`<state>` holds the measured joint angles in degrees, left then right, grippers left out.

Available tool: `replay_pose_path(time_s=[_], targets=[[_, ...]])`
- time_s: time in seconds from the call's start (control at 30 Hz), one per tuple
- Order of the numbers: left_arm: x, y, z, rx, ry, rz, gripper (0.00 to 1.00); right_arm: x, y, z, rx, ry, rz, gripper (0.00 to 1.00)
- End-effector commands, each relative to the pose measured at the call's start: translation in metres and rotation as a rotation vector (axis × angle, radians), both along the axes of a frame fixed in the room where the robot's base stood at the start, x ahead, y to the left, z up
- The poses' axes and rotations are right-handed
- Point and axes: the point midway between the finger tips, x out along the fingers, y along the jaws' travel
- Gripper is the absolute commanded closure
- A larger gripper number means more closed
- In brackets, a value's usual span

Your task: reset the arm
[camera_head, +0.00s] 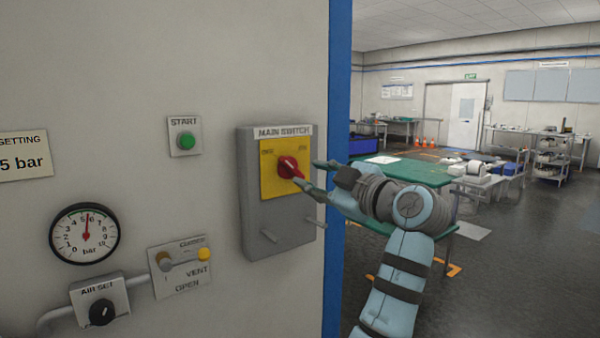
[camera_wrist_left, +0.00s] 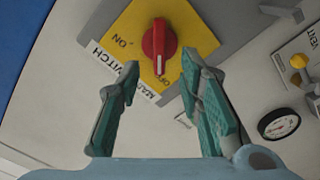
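The only arm in the head view is mine, and it comes in from the lower right. Its left gripper (camera_head: 318,179) is open, with its fingers toward the main switch box (camera_head: 253,215) on the wall panel. The red rotary knob (camera_head: 290,167) sits on a yellow plate (camera_head: 269,186). In the left wrist view, the left gripper (camera_wrist_left: 160,72) is spread with nothing between the fingers, and the red knob (camera_wrist_left: 159,42) is just ahead of the gap. The fingers appear apart from the knob. My right gripper is not in view.
The panel carries a green start button (camera_head: 186,141), a pressure gauge (camera_head: 84,233), an air set knob (camera_head: 102,312) and a vent lever (camera_head: 183,259). A blue edge (camera_head: 338,120) bounds the panel. A green table (camera_head: 415,172) stands behind my arm, with open floor beyond.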

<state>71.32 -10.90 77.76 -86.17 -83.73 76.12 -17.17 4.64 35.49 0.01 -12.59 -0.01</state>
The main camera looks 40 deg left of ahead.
Motion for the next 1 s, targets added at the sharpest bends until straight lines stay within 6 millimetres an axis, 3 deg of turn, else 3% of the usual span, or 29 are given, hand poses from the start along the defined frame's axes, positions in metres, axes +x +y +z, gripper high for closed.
replay_pose_path(time_s=[0.1, 0.23, 0.83, 0.87, 0.93, 1.0], targets=[[-0.008, -0.028, 0.000, -0.002, 0.000, -0.002, 0.67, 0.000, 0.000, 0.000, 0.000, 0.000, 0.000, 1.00], [-0.014, -0.045, 0.000, -0.001, 0.000, 0.001, 0.67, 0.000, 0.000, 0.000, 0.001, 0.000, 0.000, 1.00], [-0.013, -0.049, 0.003, 0.031, 0.052, -0.007, 0.67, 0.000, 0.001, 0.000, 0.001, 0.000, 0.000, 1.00], [-0.007, -0.051, 0.008, 0.067, 0.093, -0.036, 0.67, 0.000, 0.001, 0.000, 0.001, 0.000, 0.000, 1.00], [0.027, -0.067, 0.014, 0.174, 0.220, -0.175, 0.67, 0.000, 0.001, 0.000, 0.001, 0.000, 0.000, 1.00], [0.079, -0.095, 0.009, 0.320, 0.369, -0.372, 0.67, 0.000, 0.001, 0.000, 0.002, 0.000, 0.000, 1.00]])
